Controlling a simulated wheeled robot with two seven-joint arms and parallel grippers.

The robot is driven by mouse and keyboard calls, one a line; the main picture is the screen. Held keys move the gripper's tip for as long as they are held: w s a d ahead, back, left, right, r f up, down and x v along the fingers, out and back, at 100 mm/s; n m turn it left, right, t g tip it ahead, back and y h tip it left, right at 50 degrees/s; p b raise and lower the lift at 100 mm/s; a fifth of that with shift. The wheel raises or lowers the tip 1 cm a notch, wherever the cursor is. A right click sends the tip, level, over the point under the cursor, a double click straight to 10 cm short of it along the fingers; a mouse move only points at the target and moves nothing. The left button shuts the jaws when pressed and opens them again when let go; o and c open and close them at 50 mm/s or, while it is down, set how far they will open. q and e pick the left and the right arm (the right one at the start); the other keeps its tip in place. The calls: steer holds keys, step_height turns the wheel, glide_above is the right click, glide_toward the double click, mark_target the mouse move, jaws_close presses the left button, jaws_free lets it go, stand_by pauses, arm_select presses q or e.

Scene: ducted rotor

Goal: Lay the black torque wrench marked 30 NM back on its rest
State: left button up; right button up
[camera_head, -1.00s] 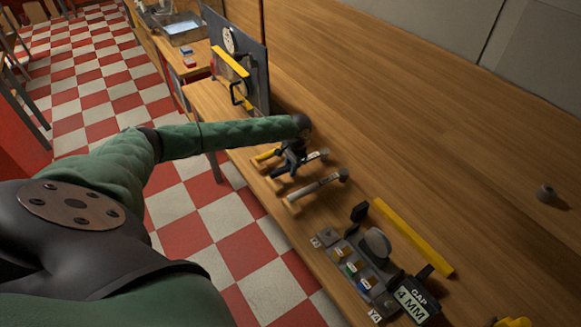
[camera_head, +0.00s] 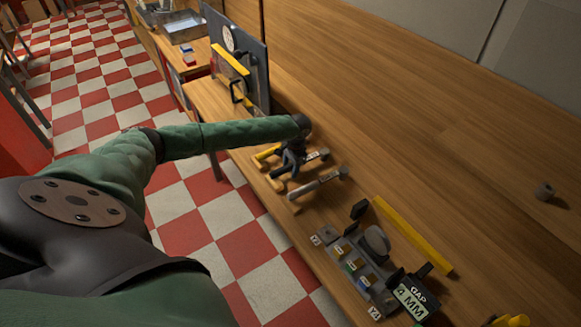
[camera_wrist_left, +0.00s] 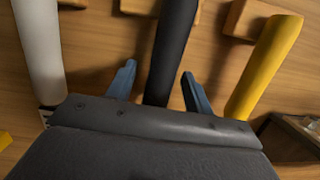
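The black torque wrench (camera_wrist_left: 174,40) runs between the two blue fingers of my left gripper (camera_wrist_left: 157,72) in the left wrist view. The fingers stand apart with gaps on both sides of the handle. In the head view my left gripper (camera_head: 291,160) is over the wrench row and hides much of the black wrench. A wooden rest block (camera_wrist_left: 138,6) shows beside and apparently under the black handle. I cannot read the 30 NM mark. My right gripper is not in view.
A yellow wrench (camera_wrist_left: 265,62) and a grey wrench (camera_head: 316,185) lie on either side. A grey tray with small coloured parts (camera_head: 360,272), a yellow bar (camera_head: 412,236) and a GAP 4 MM sign (camera_head: 412,298) are nearer. The bench (camera_head: 430,140) is mostly clear at right.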

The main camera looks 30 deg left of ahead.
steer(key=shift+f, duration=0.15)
arm_select(q)
steer(key=shift+w+r+b, duration=0.1)
steer(key=shift+r+b, duration=0.25)
steer(key=r, duration=0.1)
steer(key=r+b, duration=0.2)
steer(key=shift+w+d+r, duration=0.2)
steer(key=shift+w+r, duration=0.15)
step_height(320, 180, up, 2)
steer(key=shift+w+d+b, duration=0.1)
steer(key=shift+b, duration=0.3)
steer(key=shift+r, duration=0.65)
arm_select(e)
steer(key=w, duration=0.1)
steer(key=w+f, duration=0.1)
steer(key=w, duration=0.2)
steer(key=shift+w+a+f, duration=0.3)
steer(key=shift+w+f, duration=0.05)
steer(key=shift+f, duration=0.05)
